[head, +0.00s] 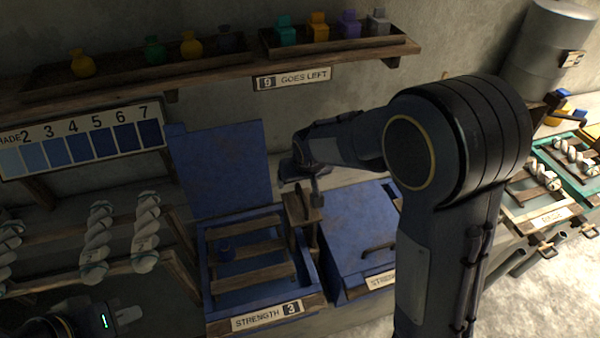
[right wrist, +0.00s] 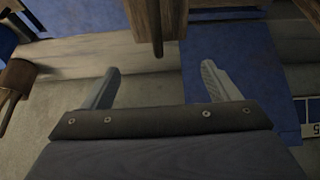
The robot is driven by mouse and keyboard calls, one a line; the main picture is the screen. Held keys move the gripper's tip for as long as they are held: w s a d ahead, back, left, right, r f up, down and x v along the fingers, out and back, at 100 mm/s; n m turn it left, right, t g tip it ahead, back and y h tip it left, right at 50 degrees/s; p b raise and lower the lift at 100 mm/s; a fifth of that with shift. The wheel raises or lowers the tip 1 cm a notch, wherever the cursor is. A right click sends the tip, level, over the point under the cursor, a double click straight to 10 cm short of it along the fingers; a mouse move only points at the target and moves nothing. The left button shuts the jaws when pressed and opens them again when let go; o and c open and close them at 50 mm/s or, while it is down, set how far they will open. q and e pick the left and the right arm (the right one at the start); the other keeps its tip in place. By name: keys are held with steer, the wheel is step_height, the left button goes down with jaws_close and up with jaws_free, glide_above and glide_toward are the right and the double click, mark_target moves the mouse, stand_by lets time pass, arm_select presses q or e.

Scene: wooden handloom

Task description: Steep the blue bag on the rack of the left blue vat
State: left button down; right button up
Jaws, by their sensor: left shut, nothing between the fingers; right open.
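The left blue vat (head: 207,275) stands with its blue lid (head: 218,170) raised against the wall and a plate reading "STRENGTH 3" on its front. A slatted wooden rack (head: 255,277) lies across its top. My right gripper (head: 303,185) is open above a wooden block between the two vats. In the right wrist view its fingers (right wrist: 158,88) are apart, with a wooden handle ahead of them. My left gripper (head: 128,315) is shut and empty at the lower left, apart from the vat.
A second blue vat (head: 355,235) with its lid down stands to the right, partly hidden by my right arm. Twisted white skeins (head: 146,232) hang at the left. A shelf (head: 215,65) of coloured bags and bottles runs along the wall above. A green-edged vat (head: 565,165) stands far right.

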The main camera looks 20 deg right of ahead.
mark_target(303, 194)
steer(key=shift+d+f+b, duration=0.1)
steer(key=shift+f+b, duration=2.4)
steer(key=shift+f, duration=1)
